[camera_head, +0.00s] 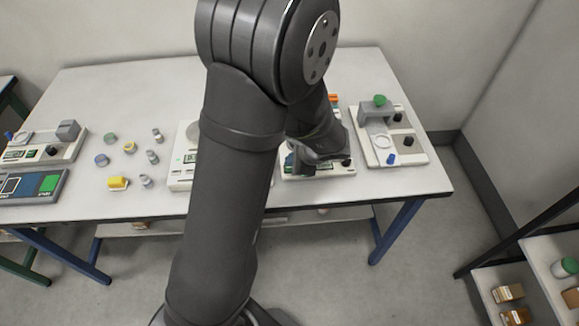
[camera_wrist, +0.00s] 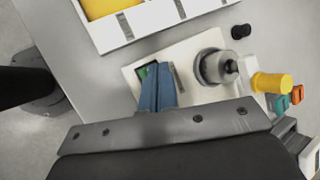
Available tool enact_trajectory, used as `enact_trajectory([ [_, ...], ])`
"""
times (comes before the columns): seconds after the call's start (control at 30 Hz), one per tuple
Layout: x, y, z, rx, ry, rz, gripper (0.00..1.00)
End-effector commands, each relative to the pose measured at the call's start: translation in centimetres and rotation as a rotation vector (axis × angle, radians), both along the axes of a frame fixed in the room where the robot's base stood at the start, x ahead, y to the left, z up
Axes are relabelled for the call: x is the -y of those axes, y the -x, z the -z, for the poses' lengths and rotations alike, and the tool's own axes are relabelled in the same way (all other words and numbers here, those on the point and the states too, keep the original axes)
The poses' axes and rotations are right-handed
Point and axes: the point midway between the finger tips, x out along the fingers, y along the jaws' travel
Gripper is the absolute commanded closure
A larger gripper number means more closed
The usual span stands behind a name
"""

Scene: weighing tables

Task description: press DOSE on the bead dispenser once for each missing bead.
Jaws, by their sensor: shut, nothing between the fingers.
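My gripper (camera_wrist: 156,68) is shut and empty, with its two blue fingers side by side. In the wrist view its tips are over a white device (camera_wrist: 186,51), at a small green patch (camera_wrist: 141,72) that the fingers partly cover. I cannot tell whether they touch it. The device carries a round grey part (camera_wrist: 217,66) right of the fingers. It may be the bead dispenser; no DOSE label is readable. In the head view the device (camera_head: 320,173) stands right of centre, largely hidden by my arm. No beads can be made out.
A yellow cylinder (camera_wrist: 271,83) and small teal and orange pieces stand right of the device. A white-framed yellow tray (camera_wrist: 110,8) lies close by. A white scale-like unit (camera_head: 182,172) stands left of my arm, and another device (camera_head: 408,150) stands right. Several small pots and weights lie left.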

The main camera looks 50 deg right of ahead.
Motion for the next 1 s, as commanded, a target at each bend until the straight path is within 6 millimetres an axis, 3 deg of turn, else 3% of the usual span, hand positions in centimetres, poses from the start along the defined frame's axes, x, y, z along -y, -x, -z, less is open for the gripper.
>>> enact_trajectory([
  [1.0, 0.0, 0.0, 1.2, 0.0, 0.0, 0.0, 1.0],
])
